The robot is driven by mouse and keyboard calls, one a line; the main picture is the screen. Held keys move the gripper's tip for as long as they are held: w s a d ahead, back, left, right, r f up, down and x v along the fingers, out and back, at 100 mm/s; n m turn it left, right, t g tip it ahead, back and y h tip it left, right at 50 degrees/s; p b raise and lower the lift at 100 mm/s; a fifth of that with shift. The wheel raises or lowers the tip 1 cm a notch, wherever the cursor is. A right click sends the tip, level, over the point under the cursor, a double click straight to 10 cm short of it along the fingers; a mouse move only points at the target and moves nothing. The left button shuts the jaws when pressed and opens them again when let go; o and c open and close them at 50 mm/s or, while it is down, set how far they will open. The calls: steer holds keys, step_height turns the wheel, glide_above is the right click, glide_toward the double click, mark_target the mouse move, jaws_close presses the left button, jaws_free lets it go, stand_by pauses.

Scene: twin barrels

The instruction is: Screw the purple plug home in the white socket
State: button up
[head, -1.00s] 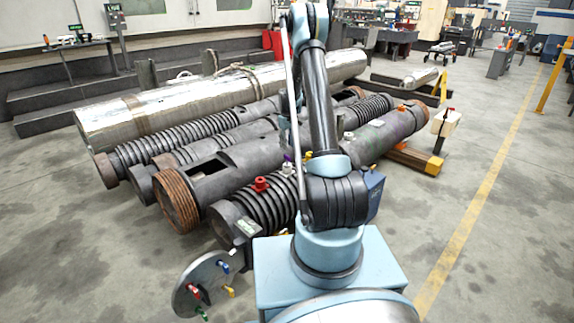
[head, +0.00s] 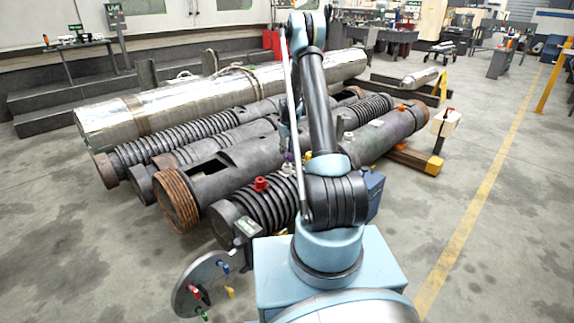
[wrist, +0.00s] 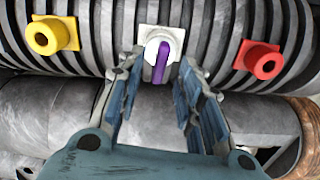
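The white socket (wrist: 150,34) sits on the ribbed barrel at the top middle of the wrist view. The purple plug (wrist: 161,62) stands in its opening, with its handle toward the camera; how deep it sits I cannot tell. My gripper (wrist: 162,66) is open, with one finger on each side of the plug and a visible gap to each. In the head view the purple plug (head: 289,157) and the white socket (head: 287,168) are small, beside my arm, with my gripper just above them and partly hidden.
A yellow socket (wrist: 53,36) is left of the white one and a red socket (wrist: 258,60) is right, in the wrist view. A round disc (head: 190,290) with several coloured plugs is at the lower left of the head view. Other barrels lie alongside.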

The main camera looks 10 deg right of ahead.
mark_target(287, 160)
steer(key=shift+f, duration=3.1)
